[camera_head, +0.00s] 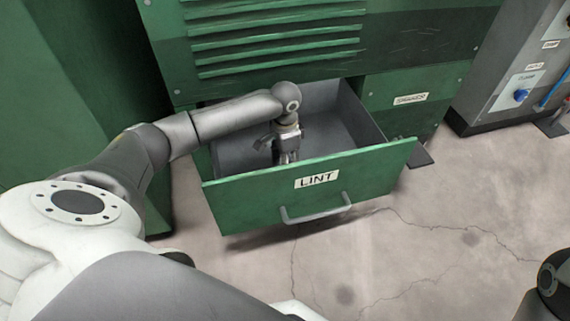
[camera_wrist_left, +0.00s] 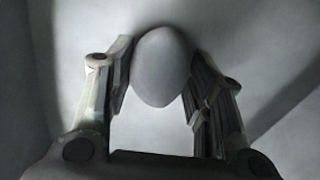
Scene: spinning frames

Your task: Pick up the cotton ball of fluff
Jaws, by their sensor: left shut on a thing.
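In the left wrist view a smooth, pale grey, egg-shaped ball (camera_wrist_left: 162,68), which I take to be the cotton ball of fluff, sits between the two fingers of my left gripper (camera_wrist_left: 160,75). The fingers are shut on its two sides. In the head view my left gripper (camera_head: 287,158) reaches down into the open drawer labelled LINT (camera_head: 240,190). The ball is hidden there behind the drawer front and the gripper. I cannot tell whether the ball touches the drawer floor. My right gripper does not show.
The drawer stands pulled out of a green machine (camera_head: 420,45), with a bar handle (camera_head: 315,210) on its front. A grey panel with a blue knob (camera_head: 521,95) stands at the right. The cracked concrete floor (camera_head: 440,240) before the drawer is clear.

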